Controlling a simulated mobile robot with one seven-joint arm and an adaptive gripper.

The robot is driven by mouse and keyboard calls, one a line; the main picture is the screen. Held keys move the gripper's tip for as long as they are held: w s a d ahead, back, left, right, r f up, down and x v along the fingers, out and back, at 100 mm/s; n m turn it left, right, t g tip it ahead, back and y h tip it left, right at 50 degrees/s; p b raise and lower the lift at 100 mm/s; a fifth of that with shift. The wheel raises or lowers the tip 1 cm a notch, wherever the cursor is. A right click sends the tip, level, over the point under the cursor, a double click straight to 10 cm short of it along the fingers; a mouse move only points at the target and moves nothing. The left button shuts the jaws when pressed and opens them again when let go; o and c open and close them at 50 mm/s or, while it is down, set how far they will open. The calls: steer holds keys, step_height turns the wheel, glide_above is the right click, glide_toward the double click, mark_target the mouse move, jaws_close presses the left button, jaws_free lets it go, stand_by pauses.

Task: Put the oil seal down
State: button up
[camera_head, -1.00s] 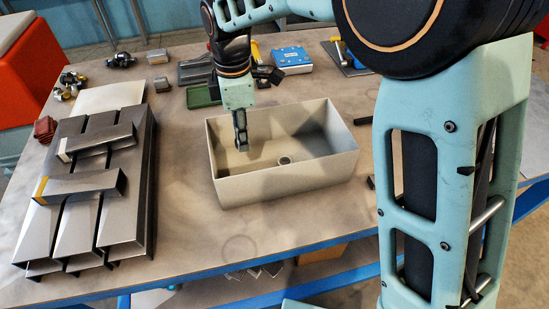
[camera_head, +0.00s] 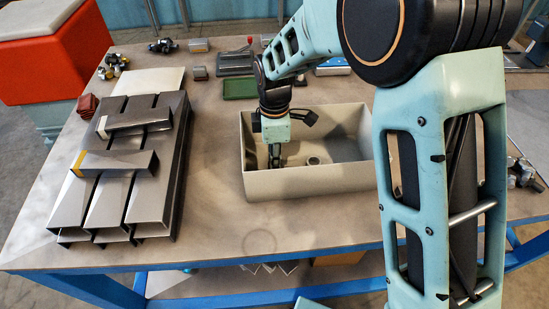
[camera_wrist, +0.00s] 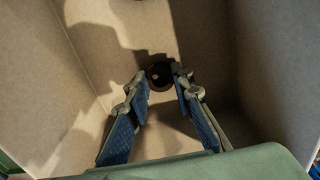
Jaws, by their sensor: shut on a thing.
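My gripper (camera_head: 276,160) reaches down into the left part of a beige open box (camera_head: 330,184). In the wrist view my gripper (camera_wrist: 160,88) has its two fingers drawn together at the tips around a small dark brown round piece, seemingly the oil seal (camera_wrist: 163,84). The tips look near the box floor (camera_wrist: 150,35), but the gap below the seal is hard to judge. The seal cannot be made out in the head view.
The box walls stand close around my gripper. Several grey metal channels (camera_head: 120,185) are stacked on the table at left. A green tray (camera_head: 240,88) and a blue box (camera_head: 332,67) lie behind. The table front (camera_head: 225,235) is clear.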

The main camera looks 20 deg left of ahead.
steer(key=shift+f, duration=0.2)
steer(key=o, duration=0.9)
steer(key=shift+o, duration=0.2)
steer(key=shift+r, duration=0.2)
step_height(320, 180, up, 12)
steer(key=shift+b, duration=0.3)
